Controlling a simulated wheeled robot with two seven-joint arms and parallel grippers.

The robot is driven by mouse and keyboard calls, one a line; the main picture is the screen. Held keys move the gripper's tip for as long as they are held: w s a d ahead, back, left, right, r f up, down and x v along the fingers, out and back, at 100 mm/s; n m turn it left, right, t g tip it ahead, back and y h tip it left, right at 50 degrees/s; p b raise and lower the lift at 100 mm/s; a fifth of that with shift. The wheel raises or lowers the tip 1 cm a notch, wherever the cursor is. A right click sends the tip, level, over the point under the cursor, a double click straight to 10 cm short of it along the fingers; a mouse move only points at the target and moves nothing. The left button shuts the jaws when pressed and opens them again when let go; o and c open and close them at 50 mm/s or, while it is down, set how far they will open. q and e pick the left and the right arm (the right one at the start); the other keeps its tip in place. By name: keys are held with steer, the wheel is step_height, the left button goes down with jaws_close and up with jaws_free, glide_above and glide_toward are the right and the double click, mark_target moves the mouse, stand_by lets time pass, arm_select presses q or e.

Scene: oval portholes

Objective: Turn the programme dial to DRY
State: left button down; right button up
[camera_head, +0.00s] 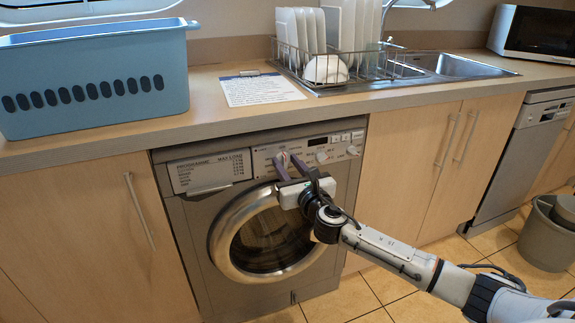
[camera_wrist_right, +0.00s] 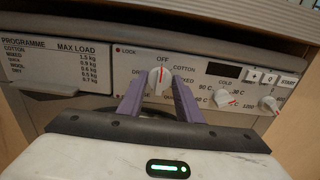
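The programme dial (camera_wrist_right: 160,79) is a round white knob with a red pointer line on the washing machine's panel. In the right wrist view its pointer stands nearly upright, towards OFF. In the head view, the right gripper (camera_head: 289,165) reaches up to the panel from below. My left gripper is not in view.
The washing machine (camera_head: 185,220) has a round door (camera_head: 225,245) below my gripper. Smaller knobs (camera_wrist_right: 224,97) and buttons (camera_wrist_right: 270,78) sit right of the dial. The counter (camera_head: 215,118) above carries a blue basket (camera_head: 95,80), a paper sheet (camera_head: 260,90) and a dish rack (camera_head: 345,70).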

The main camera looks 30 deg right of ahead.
steer(key=shift+m, duration=0.3)
